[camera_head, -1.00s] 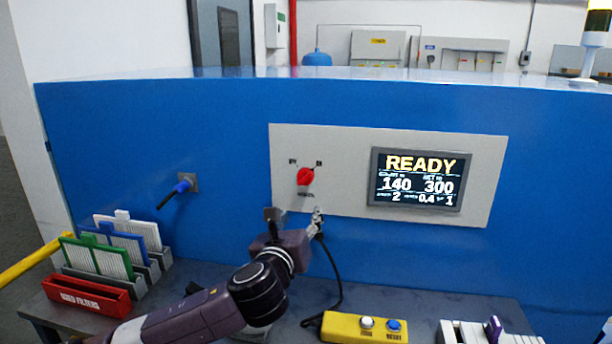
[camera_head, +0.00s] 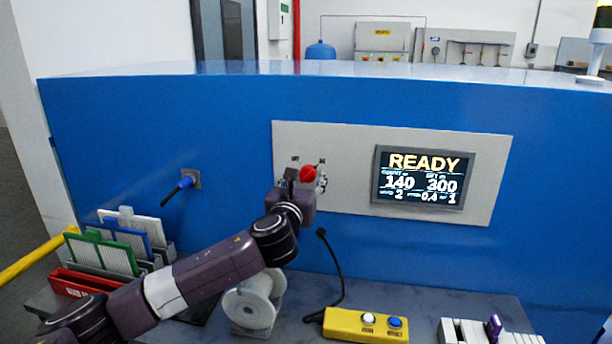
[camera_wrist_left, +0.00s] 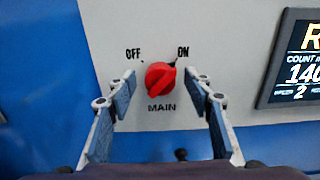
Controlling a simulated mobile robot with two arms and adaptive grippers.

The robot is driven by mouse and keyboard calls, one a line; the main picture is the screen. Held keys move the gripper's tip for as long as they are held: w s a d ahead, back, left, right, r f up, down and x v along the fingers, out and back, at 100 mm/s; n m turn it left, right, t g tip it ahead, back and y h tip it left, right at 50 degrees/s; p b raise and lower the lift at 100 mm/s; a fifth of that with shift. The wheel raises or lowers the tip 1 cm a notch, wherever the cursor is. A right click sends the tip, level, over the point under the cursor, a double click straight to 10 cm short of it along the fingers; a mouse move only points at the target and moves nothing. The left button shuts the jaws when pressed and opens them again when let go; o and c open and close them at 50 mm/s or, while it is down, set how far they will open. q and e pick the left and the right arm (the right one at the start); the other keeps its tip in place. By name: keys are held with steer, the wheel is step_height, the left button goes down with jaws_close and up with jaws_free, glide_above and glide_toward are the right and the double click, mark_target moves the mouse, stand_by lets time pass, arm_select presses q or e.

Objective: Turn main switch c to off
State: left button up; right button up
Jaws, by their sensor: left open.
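The main switch is a red rotary knob (camera_head: 308,173) on the grey panel, also in the left wrist view (camera_wrist_left: 160,77), with OFF printed at its upper left, ON at its upper right and MAIN below. Its pointer end is turned to the upper right, towards ON. My left gripper (camera_head: 306,183) is open in front of the panel. In the left wrist view its two fingers (camera_wrist_left: 160,85) stand on either side of the knob, with gaps showing; I cannot tell how deep the tips reach. My right gripper is not in view.
A display (camera_head: 423,178) reading READY sits right of the knob. Below are filters in racks (camera_head: 110,255), a white spool (camera_head: 252,303), a black cable (camera_head: 333,265) and a yellow button box (camera_head: 366,325).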

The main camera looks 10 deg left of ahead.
arm_select(q)
steer(key=shift+w, duration=0.2)
steer(key=c, duration=1.1)
steer(key=shift+c, duration=0.2)
steer(key=shift+n, duration=0.4)
steer(key=n, duration=0.3)
steer(key=shift+f+n+p, duration=0.1)
steer(key=shift+n+p, duration=0.3)
steer(key=n, duration=0.4)
steer(key=shift+a, duration=0.15)
steer(key=n, duration=0.5)
steer(key=shift+f, duration=0.15)
steer(key=n, duration=0.4)
steer(key=shift+n, duration=0.3)
